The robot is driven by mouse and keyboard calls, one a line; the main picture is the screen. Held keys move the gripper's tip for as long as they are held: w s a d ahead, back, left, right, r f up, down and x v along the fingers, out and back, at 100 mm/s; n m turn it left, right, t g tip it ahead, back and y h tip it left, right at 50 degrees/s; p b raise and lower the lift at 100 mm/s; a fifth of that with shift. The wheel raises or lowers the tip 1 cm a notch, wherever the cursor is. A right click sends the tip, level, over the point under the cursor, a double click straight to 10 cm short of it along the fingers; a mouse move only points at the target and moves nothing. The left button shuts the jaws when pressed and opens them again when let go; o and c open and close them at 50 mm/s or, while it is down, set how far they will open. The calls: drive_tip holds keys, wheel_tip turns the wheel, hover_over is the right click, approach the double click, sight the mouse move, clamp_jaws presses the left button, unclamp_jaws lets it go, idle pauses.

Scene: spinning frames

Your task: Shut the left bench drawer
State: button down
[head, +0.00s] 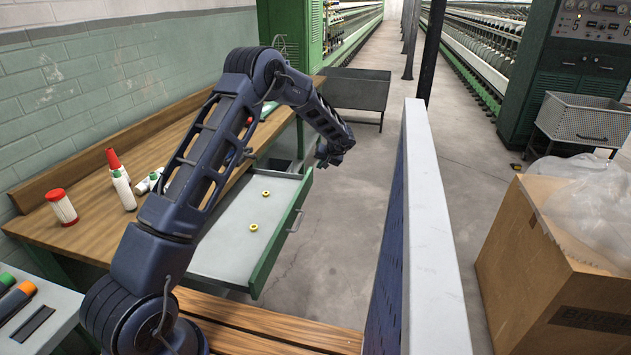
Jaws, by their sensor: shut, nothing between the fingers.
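The bench drawer (236,226) stands pulled out from under the wooden bench (95,225). It has a pale inside, a green front and a metal handle (295,221) on that front. Two small yellow rings lie in it, one nearer (254,228) and one farther (266,193). My arm reaches over the bench from the lower left. My gripper (321,163) is small in the picture, near the far end of the drawer front. It is shut and empty. I cannot tell whether it touches the drawer. My arm hides part of the bench and drawer.
A slatted wooden seat (270,328) lies in front. Grey floor (335,240) is clear between drawer and partition.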

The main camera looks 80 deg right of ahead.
drive_tip(key=s+f, duration=0.3)
drive_tip(key=s, duration=0.2)
drive_tip(key=shift+m, duration=0.3)
drive_tip(key=shift+w+d+f, duration=0.65)
drive_tip(key=shift+w+f, duration=0.65)
drive_tip(key=shift+w, duration=0.1)
drive_tip(key=shift+w+d+f, duration=0.6)
drive_tip(key=shift+w+f, duration=0.65)
drive_tip(key=shift+w, duration=0.2)
drive_tip(key=shift+w+d+f, duration=0.65)
drive_tip(key=shift+w+f, duration=0.65)
drive_tip(key=shift+w, duration=0.1)
approach(257, 176)
drive_tip(key=x, duration=0.4)
drive_tip(key=shift+a+f, duration=0.1)
drive_tip(key=shift+f, duration=0.1)
